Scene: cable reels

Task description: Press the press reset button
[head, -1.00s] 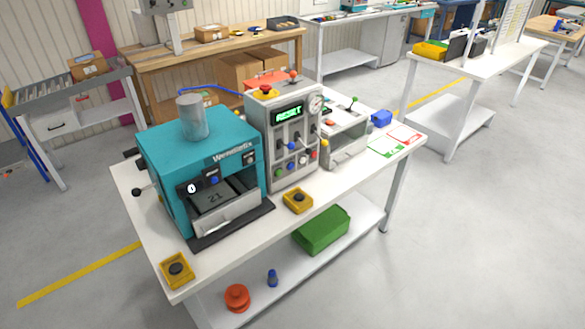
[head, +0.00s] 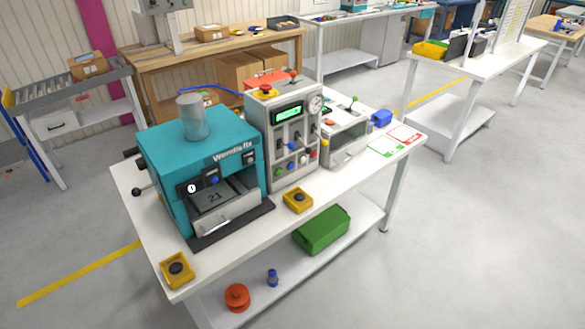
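A teal press (head: 205,145) with a grey cylinder on top stands on the left of the white workbench. Its front panel carries a white round dial (head: 192,188) and a blue button (head: 214,180); I cannot read any reset label. Neither of my grippers is in view.
Yellow boxes with black buttons sit at the bench's front edge (head: 177,270) and in front of the control box (head: 297,200). A green crate (head: 322,230) lies on the lower shelf.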

